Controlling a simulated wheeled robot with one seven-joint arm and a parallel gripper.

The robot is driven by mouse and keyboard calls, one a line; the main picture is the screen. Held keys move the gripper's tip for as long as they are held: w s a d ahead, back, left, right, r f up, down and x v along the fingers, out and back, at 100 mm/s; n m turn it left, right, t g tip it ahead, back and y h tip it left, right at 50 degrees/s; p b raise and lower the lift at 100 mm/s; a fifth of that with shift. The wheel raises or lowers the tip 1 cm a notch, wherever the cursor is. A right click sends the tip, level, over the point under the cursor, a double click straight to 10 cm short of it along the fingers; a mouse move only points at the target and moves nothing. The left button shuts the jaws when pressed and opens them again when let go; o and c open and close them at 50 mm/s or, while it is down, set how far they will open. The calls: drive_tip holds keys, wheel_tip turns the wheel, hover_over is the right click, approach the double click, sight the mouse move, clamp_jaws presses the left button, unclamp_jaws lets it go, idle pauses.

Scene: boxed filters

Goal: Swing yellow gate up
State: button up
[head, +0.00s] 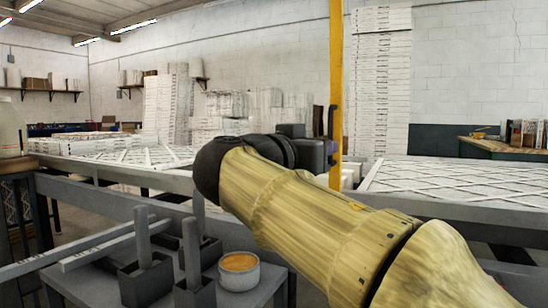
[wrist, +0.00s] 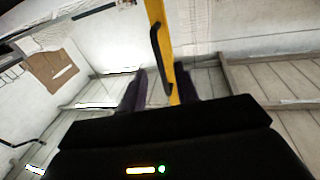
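The yellow gate (head: 337,60) stands as an upright bar right of centre in the head view. It also shows in the wrist view (wrist: 155,10), running from the top edge down to my gripper. Its black handle (wrist: 160,50) is on the bar, just beyond my fingertips; in the head view the handle (head: 332,121) shows above my gripper. My gripper (wrist: 160,72) is open, its two dark fingers apart with the yellow bar showing between them. I see nothing held, and contact cannot be told. In the head view my gripper (head: 325,150) is at the bar, its fingers partly hidden.
Conveyor tables with white lattice-faced filters stand left (head: 140,157) and right (head: 460,182). A grey stand with upright posts (head: 145,240) and a round tin (head: 239,270) is at the front left. Stacked white filters (head: 380,80) stand behind the gate.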

drive_tip(key=p+v, duration=0.2)
drive_tip(key=v, duration=1.3)
drive_tip(key=shift+a, duration=0.1)
drive_tip(key=w+d+f+n+g+y+p, duration=0.1)
drive_tip(key=w+d+f+n+g, duration=0.15)
drive_tip(key=f, duration=0.55)
drive_tip(key=w+d+f+n+g+y+p, duration=0.1)
drive_tip(key=w+d+f+n+g+y, duration=0.2)
drive_tip(key=f, duration=0.4)
drive_tip(key=w+d+f+n+g+p, duration=0.15)
drive_tip(key=f+n, duration=0.25)
drive_tip(key=f, duration=0.4)
drive_tip(key=s+d+f+m+g+y+p, duration=0.1)
drive_tip(key=s+d+f+g+y+p, duration=0.25)
drive_tip(key=f, duration=0.65)
drive_tip(key=s+d+f+m+g+y, duration=0.15)
drive_tip(key=s+d+f+y, duration=0.25)
drive_tip(key=s+d+f, duration=0.45)
wheel_tip(320, 180, up, 36)
drive_tip(key=w+a+p, duration=0.2)
drive_tip(key=p, duration=3.6)
drive_tip(key=shift+w+n, duration=0.15)
drive_tip(key=shift+n, duration=0.25)
